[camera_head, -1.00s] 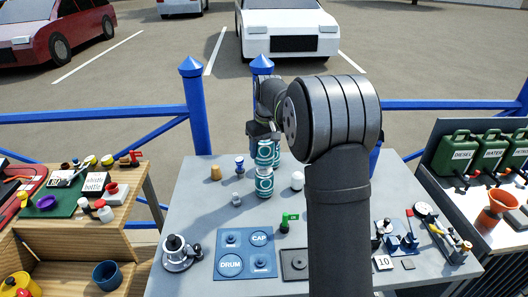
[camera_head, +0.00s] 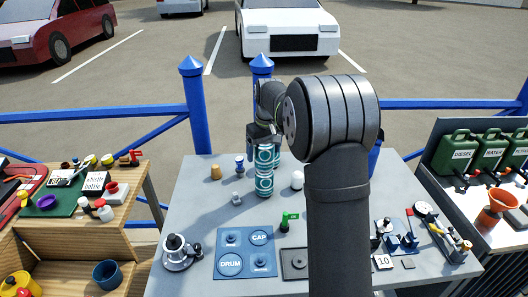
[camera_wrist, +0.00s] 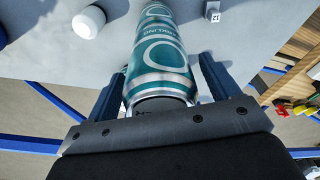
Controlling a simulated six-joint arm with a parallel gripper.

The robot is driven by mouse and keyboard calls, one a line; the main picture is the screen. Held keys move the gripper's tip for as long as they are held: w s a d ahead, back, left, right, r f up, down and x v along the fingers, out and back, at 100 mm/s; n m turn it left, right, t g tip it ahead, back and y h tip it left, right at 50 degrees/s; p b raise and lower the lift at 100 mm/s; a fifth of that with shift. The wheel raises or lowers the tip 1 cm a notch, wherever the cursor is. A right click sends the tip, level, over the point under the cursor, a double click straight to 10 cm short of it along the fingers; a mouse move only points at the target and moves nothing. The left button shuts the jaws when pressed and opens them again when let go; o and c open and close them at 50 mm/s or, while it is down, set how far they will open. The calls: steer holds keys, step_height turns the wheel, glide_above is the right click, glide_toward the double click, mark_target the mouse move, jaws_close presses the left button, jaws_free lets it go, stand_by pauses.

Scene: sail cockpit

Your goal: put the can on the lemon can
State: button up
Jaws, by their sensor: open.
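Two teal and silver cans with white ring marks stand in one column on the grey table. The upper can (camera_head: 264,154) sits upright on the lower can (camera_head: 264,185), and the two look closely lined up. Their flavour names are too small to read in the head view. My gripper (camera_head: 263,136) is at the top of the upper can, partly hidden by my arm. In the wrist view my gripper (camera_wrist: 161,72) is open, with one finger on each side of the upper can (camera_wrist: 160,55) and gaps showing beside it.
A white rounded object (camera_head: 297,180) stands right of the cans; a tan one (camera_head: 215,172) and a blue-and-white one (camera_head: 239,165) stand left. A small grey die-like piece (camera_head: 237,198) is close by. The blue labelled mat (camera_head: 246,252) lies in front.

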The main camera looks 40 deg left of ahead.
steer(key=r, duration=0.4)
steer(key=d+r, duration=0.1)
steer(key=r, duration=0.6)
steer(key=shift+s+d+r, duration=0.2)
steer(key=shift+r, duration=0.1)
steer(key=shift+f, duration=0.1)
steer(key=f, duration=0.4)
steer(key=a+f, duration=0.1)
steer(key=f, duration=0.7)
steer(key=shift+w+a+f, duration=0.1)
steer(key=shift+w+a, duration=0.1)
step_height(320, 180, up, 3)
steer(key=shift+r, duration=0.65)
steer(key=shift+o, duration=0.5)
